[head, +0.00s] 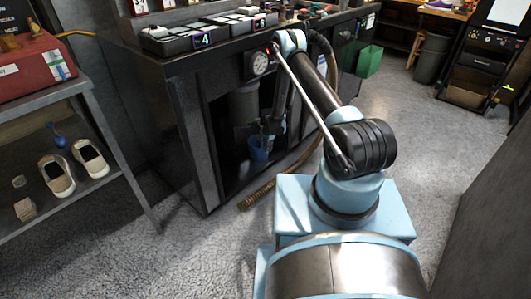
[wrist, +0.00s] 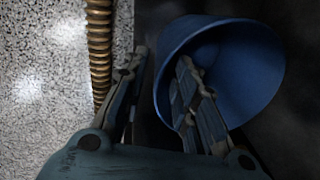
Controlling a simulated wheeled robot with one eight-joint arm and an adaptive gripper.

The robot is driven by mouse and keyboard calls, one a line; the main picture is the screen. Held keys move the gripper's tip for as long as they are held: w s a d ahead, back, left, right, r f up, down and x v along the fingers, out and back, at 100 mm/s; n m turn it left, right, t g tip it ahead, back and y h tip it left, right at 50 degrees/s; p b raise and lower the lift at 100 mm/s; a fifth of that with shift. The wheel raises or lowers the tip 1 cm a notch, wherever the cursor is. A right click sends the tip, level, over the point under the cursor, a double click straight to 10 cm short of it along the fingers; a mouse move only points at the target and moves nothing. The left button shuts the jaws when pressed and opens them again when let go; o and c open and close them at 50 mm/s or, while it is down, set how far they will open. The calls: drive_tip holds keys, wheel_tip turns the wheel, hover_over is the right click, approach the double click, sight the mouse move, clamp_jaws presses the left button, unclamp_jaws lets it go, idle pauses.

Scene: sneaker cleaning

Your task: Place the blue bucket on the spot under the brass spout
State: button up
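The blue bucket (head: 259,152) is low in the dark opening under the counter in the head view, partly covered by my gripper (head: 270,127). In the wrist view the bucket (wrist: 262,75) fills the upper right, with its open mouth toward the camera. My gripper (wrist: 160,75) is open, with the bucket's near-left wall between its fingers. The right finger reaches inside the mouth. The left finger is outside, with a dark gap beside the wall. I cannot pick out the brass spout or the spot under it.
A ribbed brass-coloured hose (head: 257,196) lies on the floor by the opening and shows left of the fingers in the wrist view (wrist: 99,45). A grey cylinder (head: 244,103) stands behind the bucket. A shelf with shoes (head: 56,175) is at left. A green bin (head: 369,60) is at right.

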wheel_tip(320, 180, up, 8)
drive_tip(key=shift+s+d+r, duration=0.2)
drive_tip(key=shift+s+d, duration=0.15)
idle(0.4)
